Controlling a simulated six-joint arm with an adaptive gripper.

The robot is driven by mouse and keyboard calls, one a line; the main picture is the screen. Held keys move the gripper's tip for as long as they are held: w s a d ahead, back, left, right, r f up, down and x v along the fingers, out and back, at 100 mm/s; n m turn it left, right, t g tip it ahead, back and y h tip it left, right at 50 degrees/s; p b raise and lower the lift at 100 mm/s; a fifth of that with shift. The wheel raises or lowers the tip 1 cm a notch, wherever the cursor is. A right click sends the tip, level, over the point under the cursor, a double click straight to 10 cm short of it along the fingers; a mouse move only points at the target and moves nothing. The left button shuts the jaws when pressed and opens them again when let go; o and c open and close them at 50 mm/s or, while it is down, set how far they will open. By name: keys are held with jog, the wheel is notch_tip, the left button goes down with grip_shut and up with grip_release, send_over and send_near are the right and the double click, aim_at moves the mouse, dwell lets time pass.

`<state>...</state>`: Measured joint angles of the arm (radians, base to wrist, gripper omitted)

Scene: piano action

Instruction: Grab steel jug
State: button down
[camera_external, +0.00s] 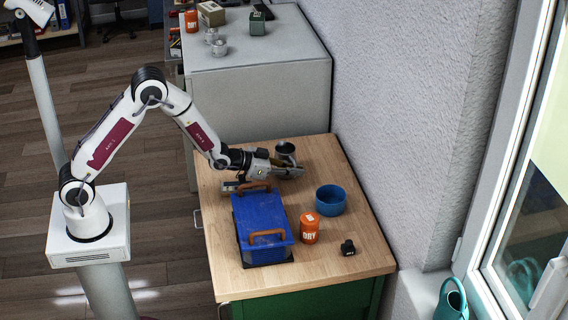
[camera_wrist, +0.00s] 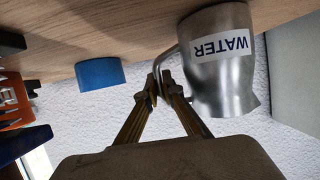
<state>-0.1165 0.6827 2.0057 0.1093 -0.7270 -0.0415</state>
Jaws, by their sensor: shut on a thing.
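The steel jug (camera_wrist: 222,75) with a white WATER label fills the upper right of the wrist view. It appears upside down there because that view is inverted. In the external view the jug (camera_external: 286,152) is at the back of the wooden table, at the end of my arm. My gripper (camera_wrist: 162,82) is shut on the jug's thin handle, at the jug's side. In the external view my gripper (camera_external: 287,170) is low over the table, and it partly hides the jug. I cannot tell whether the jug touches the table.
On the wooden table (camera_external: 340,255), a blue bowl (camera_external: 331,199) stands to the right of the jug. A blue box with orange handles (camera_external: 262,222), an orange DRY can (camera_external: 310,228) and a small black object (camera_external: 348,247) are nearer the front. A grey cabinet (camera_external: 260,95) stands behind.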

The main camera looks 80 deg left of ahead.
jog(key=shift+r, duration=0.25)
jog(key=shift+r, duration=4.7)
jog(key=shift+r, duration=0.1)
